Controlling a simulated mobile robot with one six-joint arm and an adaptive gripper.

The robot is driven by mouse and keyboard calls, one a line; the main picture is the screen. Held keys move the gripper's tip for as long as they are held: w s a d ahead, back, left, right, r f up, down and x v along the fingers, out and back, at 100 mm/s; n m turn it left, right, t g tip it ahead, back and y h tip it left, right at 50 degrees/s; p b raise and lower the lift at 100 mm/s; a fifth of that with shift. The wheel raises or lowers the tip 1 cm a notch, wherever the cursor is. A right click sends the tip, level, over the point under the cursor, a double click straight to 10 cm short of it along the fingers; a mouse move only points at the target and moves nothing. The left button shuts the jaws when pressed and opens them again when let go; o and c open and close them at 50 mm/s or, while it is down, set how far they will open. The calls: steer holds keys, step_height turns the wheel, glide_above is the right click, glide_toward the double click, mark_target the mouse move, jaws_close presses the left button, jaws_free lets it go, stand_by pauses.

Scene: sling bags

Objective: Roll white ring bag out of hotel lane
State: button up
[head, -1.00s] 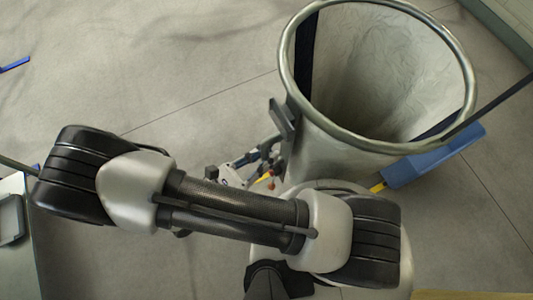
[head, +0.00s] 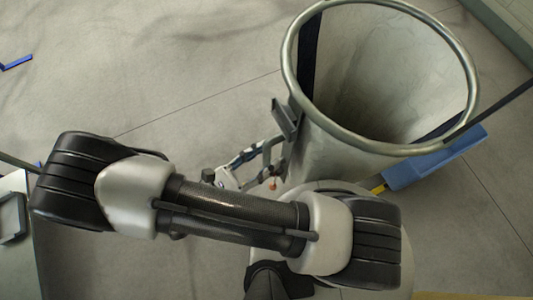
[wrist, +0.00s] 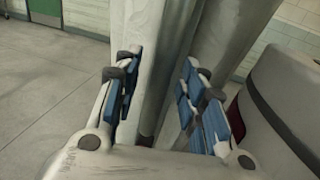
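The white ring bag (head: 345,155) is a large pale open-topped bag hung from a round metal ring (head: 286,75), at upper right in the head view. A grey bracket (head: 285,118) sticks out from its left side. My gripper (head: 268,165) is at that side, low beside the bracket and partly hidden by my arm. In the wrist view my gripper (wrist: 160,100) has its blue-padded fingers spread apart. A pale upright piece (wrist: 158,65) stands between or just beyond them. I cannot see either finger closed on it.
A blue piece (head: 435,158) lies at the bag's lower right. A dark pole (head: 500,105) slants in from the right. A pale surface (head: 15,190) is at the left edge. Open grey floor (head: 150,60) lies to the bag's left. A green door (wrist: 45,10) shows far back.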

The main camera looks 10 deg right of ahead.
steer(key=v, duration=1.1)
stand_by(0.9)
